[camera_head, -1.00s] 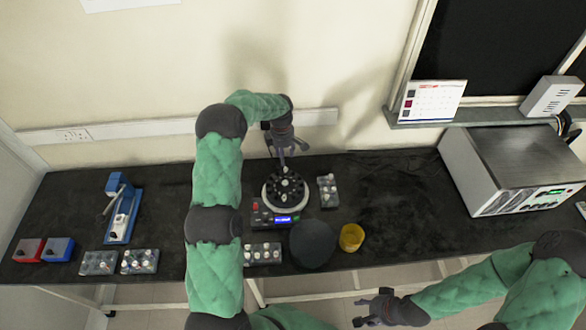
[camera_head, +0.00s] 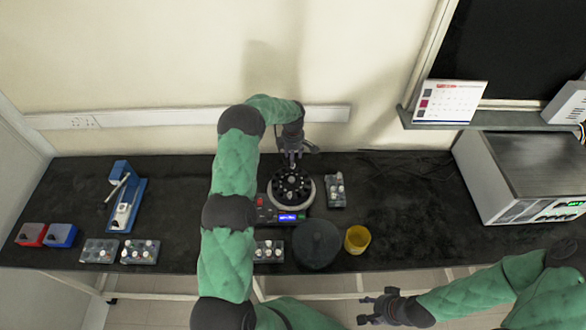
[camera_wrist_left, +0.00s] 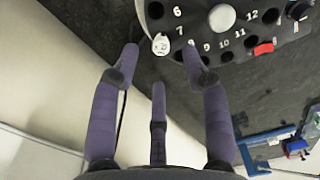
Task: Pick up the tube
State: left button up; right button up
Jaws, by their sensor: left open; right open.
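A round black rotor (camera_head: 291,187) with numbered slots sits in the white-rimmed centrifuge on the bench. The left wrist view shows it close up (camera_wrist_left: 222,45). A white-capped tube (camera_wrist_left: 161,44) sits in a slot near numbers 7 and 8, at the rotor's edge. My left gripper (camera_head: 292,160) points down at the far edge of the rotor. In the wrist view its open fingers (camera_wrist_left: 160,58) lie on either side of the white cap, with no contact visible. My right gripper (camera_head: 372,308) is open and empty in front of the bench.
A rack (camera_head: 335,190) with tubes stands right of the centrifuge and another rack (camera_head: 268,251) in front. A dark round lid (camera_head: 316,244) and a yellow cup (camera_head: 357,240) are near the front edge. More racks (camera_head: 139,252) and a blue device (camera_head: 128,200) stand left.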

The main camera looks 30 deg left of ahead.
aim_at(293, 169)
pick_arm(q)
notch_tip(293, 169, down, 4)
jog(key=shift+r, duration=0.2)
jog(key=c, duration=0.8)
